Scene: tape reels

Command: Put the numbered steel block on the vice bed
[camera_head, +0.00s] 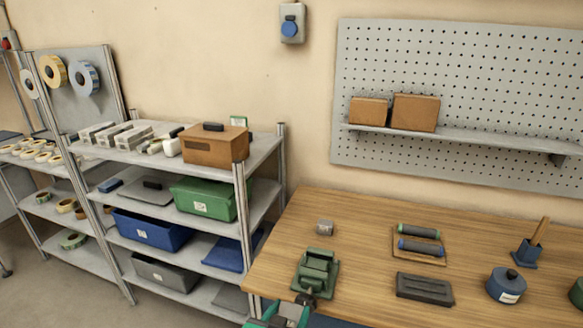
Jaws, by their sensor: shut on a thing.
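A small grey block (325,227) sits on the wooden bench, near its back left. It looks like the steel block, but any number on it is too small to read. A green vice (316,272) stands in front of it on the left part of the bench. The block is apart from the vice, and nothing clearly shows lying on the vice bed.
On the bench (365,215) are a tray with two rollers (418,245), a dark flat block (424,289), a blue round tin (506,285) and a blue holder (527,253). A teal and grey object (282,316) is cut off at the bottom. Loaded shelves (262,150) stand left.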

